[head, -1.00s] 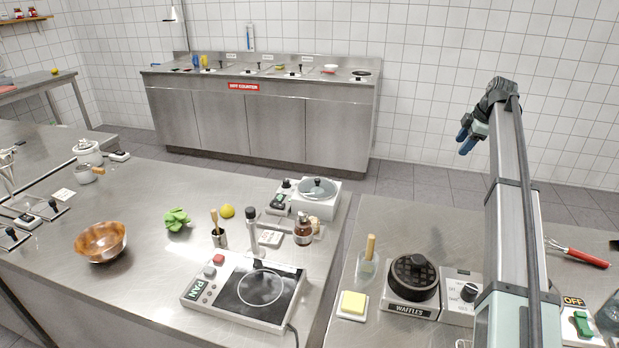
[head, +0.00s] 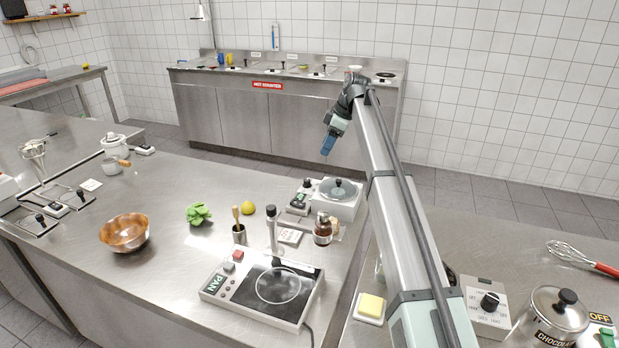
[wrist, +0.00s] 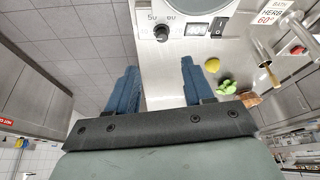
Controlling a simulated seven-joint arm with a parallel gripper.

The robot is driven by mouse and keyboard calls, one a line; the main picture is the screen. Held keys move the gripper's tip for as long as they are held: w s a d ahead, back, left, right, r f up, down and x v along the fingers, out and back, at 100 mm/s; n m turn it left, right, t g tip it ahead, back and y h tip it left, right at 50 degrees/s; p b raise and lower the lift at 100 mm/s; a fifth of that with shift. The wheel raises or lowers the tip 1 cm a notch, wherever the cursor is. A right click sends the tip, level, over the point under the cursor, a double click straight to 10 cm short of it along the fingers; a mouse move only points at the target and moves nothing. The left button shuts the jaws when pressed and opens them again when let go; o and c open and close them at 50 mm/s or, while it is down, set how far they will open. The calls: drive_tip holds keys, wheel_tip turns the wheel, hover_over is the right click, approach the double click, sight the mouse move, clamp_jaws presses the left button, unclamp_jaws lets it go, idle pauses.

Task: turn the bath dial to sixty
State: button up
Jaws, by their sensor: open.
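The bath (head: 345,207), a white unit with a round glass lid, stands at the far right corner of the left counter in the head view. Its small black dial (head: 307,183) is on the left side of the unit. In the wrist view the black dial (wrist: 162,33) shows at the top, with the printed numbers 50 and 60 beside it. I cannot read its exact setting. My gripper (head: 328,146) is up in the air above and behind the bath in the head view.
A card reading "BATH HERB 60°" (wrist: 268,17) shows in the wrist view. Near the bath are a brown bottle (head: 322,229), a grinder (head: 272,230) and a lemon (head: 248,208). A pan hotplate (head: 236,290) is in front. A floor gap separates the counters.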

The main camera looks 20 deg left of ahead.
sight(308, 180)
drive_tip(key=x, duration=1.4)
drive_tip(key=shift+s+a, duration=0.2)
drive_tip(key=shift+a, duration=0.05)
drive_tip(key=shift+c, duration=0.4)
clamp_jaws()
